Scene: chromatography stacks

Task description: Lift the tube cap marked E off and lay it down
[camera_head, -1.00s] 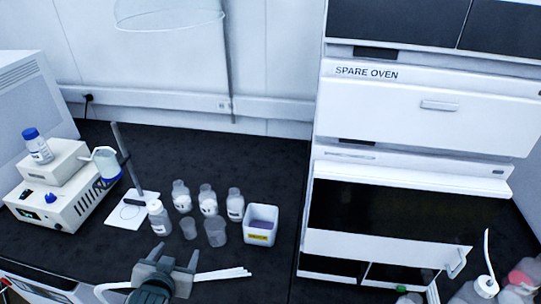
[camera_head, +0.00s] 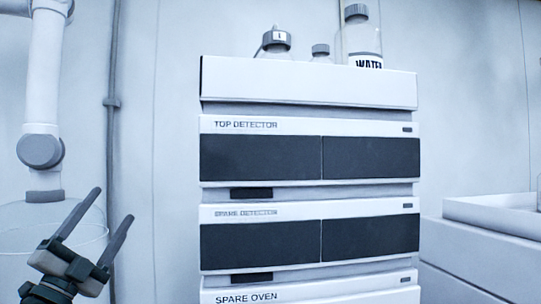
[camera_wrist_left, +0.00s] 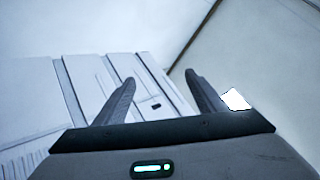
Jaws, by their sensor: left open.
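No cap with a readable E shows in the head view. A grey cap (camera_head: 277,38) with a small white tag sits on a bottle at the top left of the instrument stack; the mark on the tag is too small to read surely. A smaller grey cap (camera_head: 320,49) is beside it, and a capped bottle labelled WATER (camera_head: 362,42) stands to the right. My left gripper (camera_head: 114,204) is open and empty, left of the stack and well below the caps. Its two spread fingers also show in the left wrist view (camera_wrist_left: 160,76). My right gripper is out of view.
The stack has a top tray (camera_head: 310,84), a top detector (camera_head: 260,157), a spare detector (camera_head: 260,243) and a spare oven (camera_head: 310,296). A thin vertical pole (camera_head: 111,120) stands at left. A white tray (camera_head: 490,211) is at right.

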